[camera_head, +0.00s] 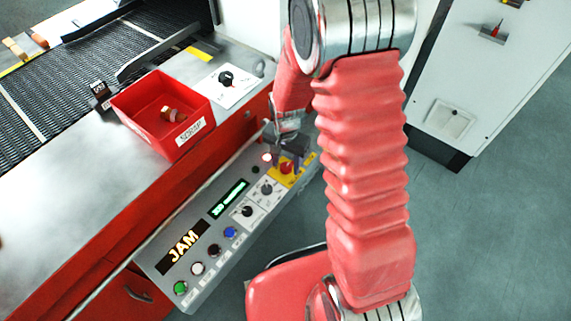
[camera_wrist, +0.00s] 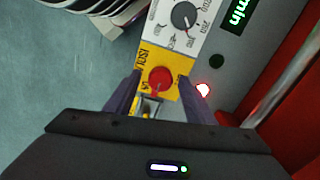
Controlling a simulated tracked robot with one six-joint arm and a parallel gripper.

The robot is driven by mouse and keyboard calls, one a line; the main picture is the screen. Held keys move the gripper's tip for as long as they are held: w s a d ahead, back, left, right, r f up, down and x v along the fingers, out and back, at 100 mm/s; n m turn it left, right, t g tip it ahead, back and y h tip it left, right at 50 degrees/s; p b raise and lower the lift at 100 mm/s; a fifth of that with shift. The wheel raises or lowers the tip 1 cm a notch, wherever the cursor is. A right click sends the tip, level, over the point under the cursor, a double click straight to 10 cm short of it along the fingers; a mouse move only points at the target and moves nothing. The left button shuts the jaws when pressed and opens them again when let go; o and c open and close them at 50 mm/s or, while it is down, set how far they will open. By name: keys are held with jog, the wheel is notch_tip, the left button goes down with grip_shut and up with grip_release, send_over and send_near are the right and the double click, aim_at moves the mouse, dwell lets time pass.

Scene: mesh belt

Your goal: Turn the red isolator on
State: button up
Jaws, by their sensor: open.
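The red isolator (camera_wrist: 160,79) is a round red knob on a yellow plate (camera_wrist: 154,57), at the end of the control panel. In the head view the red isolator (camera_head: 286,167) sits at the panel's far end, just below my gripper. My gripper (camera_wrist: 160,82) is open, with one dark finger on each side of the knob in the wrist view. The head view shows my gripper (camera_head: 287,158) right at the knob, partly hiding it. I cannot tell whether the fingers touch it. The position mark on the knob is too small to read.
The panel holds a black dial (camera_wrist: 184,16), a lit lamp (camera_wrist: 203,89), several coloured buttons and a lit JAM sign (camera_head: 184,246). A red SCRAP bin (camera_head: 163,110) stands on the machine's ledge beside the mesh belt (camera_head: 80,70). A white cabinet (camera_head: 478,75) stands at right.

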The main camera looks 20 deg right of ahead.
aim_at(286, 168)
notch_tip(286, 168, up, 13)
dwell(0.6)
dwell(0.5)
jog(key=s+r+n+t, duration=0.5)
jog(key=s+r+n, duration=0.3)
jog(key=s+r, duration=1)
jog(key=shift+a+r+n+t, duration=0.3)
jog(key=shift+r+n, duration=0.1)
jog(key=shift+r, duration=0.55)
jog(key=shift+c, duration=0.4)
dwell(1.3)
